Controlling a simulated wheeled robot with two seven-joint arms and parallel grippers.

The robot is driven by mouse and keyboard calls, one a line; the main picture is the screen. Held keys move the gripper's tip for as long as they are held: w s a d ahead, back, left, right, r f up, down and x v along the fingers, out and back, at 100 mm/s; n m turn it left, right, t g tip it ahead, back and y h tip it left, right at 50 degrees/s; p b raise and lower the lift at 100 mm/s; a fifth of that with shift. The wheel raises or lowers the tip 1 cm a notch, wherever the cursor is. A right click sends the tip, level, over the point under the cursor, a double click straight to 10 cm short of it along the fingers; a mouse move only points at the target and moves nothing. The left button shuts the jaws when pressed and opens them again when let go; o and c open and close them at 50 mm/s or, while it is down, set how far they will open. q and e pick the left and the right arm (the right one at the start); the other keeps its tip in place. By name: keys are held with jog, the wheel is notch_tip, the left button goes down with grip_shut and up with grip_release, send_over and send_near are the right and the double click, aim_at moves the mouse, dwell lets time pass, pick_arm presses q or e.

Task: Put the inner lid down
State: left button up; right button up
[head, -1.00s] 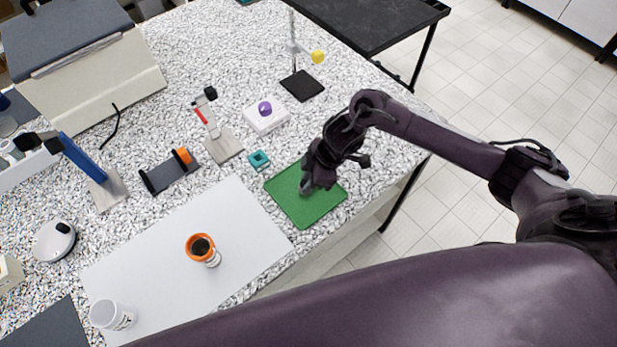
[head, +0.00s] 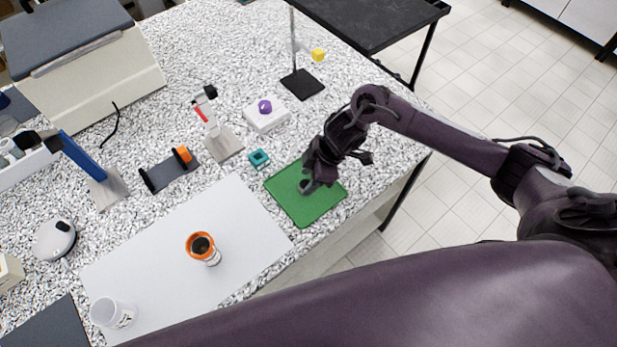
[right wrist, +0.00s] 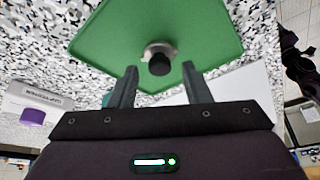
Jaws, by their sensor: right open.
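The inner lid (right wrist: 158,52), a small pale disc with a black knob, rests on the green mat (right wrist: 195,25). It also shows in the head view (head: 304,187), partly hidden by my right gripper. My right gripper (right wrist: 158,80) is open, with its two fingers apart, just above the lid and not closed on it. The gripper also shows over the green mat in the head view (head: 308,180). My left gripper is in neither view.
A teal block (head: 259,159) and a white box with a purple knob (head: 266,117) sit near the mat.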

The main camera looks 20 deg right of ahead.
jog(key=b+v, duration=0.1)
jog(key=v, duration=1)
jog(key=shift+b, duration=0.4)
jog(key=shift+d, duration=0.1)
